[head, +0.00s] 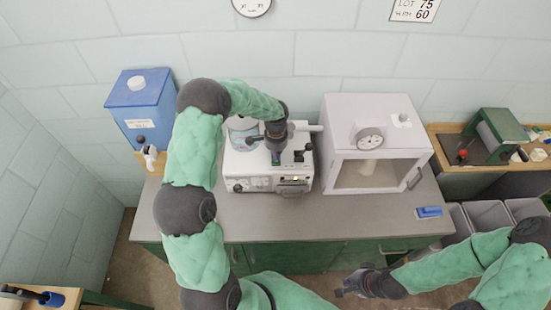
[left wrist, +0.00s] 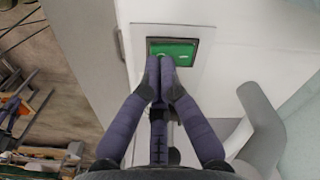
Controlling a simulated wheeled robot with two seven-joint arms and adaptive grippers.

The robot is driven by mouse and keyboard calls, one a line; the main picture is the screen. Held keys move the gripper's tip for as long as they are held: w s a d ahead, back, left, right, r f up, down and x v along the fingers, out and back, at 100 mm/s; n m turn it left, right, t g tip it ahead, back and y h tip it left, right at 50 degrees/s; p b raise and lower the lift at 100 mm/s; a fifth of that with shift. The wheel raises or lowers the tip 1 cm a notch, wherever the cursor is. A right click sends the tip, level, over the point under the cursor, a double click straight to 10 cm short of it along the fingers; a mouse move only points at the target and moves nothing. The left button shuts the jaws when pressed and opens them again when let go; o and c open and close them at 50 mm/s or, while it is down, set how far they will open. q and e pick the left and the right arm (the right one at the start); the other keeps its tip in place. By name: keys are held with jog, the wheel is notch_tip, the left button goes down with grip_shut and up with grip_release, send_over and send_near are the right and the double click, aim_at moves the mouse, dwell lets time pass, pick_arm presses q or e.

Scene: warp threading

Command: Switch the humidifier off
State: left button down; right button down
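The humidifier (head: 235,170), a white box with a clear bottle and a small gauge on its front, stands on the grey counter. A green switch (left wrist: 182,50) in a dark frame is on a white panel in the left wrist view. My left gripper (head: 277,160) is over the humidifier's top, pointing down. Its two fingertips (left wrist: 160,72) are together with nothing between them. They overlap the switch's lower edge in that view; I cannot tell whether they touch it. My right gripper (head: 345,286) is low in front of the counter, away from the humidifier; its finger state is unclear.
A white cabinet (head: 411,120) with a window and dial stands right of the humidifier. A blue container (head: 139,100) with a tap is at the left. A blue brush-like item (head: 429,212) lies at the counter's (head: 330,215) right end. Grey bins (head: 487,215) stand further right. The counter's front strip is clear.

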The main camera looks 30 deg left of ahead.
pick_arm(q)
jog(key=shift+f+b, duration=0.6)
jog(key=shift+f, duration=0.15)
dwell(0.4)
jog(key=shift+s, duration=0.1)
jog(key=shift+r+p, duration=0.5)
jog(key=shift+r, duration=0.25)
jog(key=shift+r+p, duration=1.4)
jog(key=shift+r, duration=1.4)
jog(key=shift+f, duration=0.1)
